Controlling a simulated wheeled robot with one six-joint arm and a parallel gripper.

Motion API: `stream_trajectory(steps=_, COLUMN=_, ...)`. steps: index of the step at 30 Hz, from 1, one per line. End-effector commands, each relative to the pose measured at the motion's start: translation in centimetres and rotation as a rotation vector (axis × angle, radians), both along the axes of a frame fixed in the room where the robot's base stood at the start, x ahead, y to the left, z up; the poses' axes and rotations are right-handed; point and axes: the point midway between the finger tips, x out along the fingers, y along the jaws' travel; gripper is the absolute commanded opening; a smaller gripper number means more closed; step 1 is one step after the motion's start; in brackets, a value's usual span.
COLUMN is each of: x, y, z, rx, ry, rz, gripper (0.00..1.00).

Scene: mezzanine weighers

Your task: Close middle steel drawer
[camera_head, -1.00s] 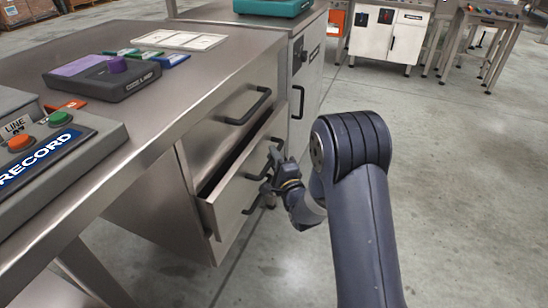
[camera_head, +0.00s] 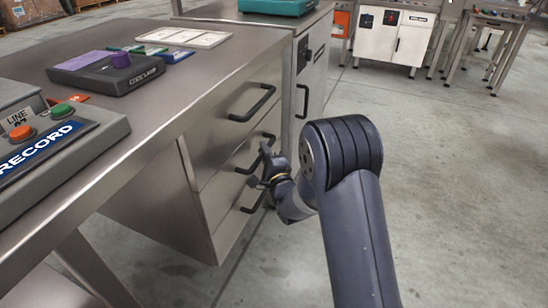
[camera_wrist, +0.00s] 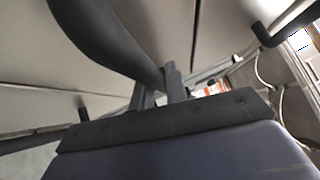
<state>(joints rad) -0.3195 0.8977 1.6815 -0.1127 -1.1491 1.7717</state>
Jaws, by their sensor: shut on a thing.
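The middle steel drawer (camera_head: 226,182) sits in the three-drawer unit under the steel bench. Its front is now about level with the drawers above and below, and no gap shows. My gripper (camera_head: 262,168) is at its black bar handle (camera_head: 265,148). In the wrist view the gripper fingers (camera_wrist: 161,88) are closed around the dark handle (camera_wrist: 112,42), which runs across the picture from the upper left. My gripper hides part of the handle in the head view.
The top drawer handle (camera_head: 255,104) and bottom drawer handle (camera_head: 255,200) stick out above and below my gripper. A control box with buttons (camera_head: 50,140) and a purple-topped device (camera_head: 105,72) stand on the bench. Open floor (camera_head: 440,190) lies to the right.

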Motion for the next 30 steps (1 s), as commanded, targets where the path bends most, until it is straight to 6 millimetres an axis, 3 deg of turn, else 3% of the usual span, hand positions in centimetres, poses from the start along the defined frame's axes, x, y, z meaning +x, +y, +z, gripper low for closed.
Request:
stream_trajectory(steps=7, x=0.1, y=0.4, z=0.1, rx=-0.001, ry=-0.002, rz=0.007, gripper=0.00)
stream_trajectory(steps=8, x=0.1, y=0.4, z=0.2, rx=-0.001, ry=-0.003, rz=0.007, gripper=0.17)
stream_trajectory(steps=15, x=0.1, y=0.3, z=0.1, rx=0.000, ry=-0.001, rz=0.006, gripper=0.36)
stream_trajectory(steps=24, x=-0.2, y=0.1, z=0.1, rx=-0.001, ry=0.000, rz=0.004, gripper=0.36)
stream_trajectory(steps=30, x=-2.4, y=-0.9, z=-0.2, rx=-0.002, ry=0.003, rz=0.003, gripper=0.36)
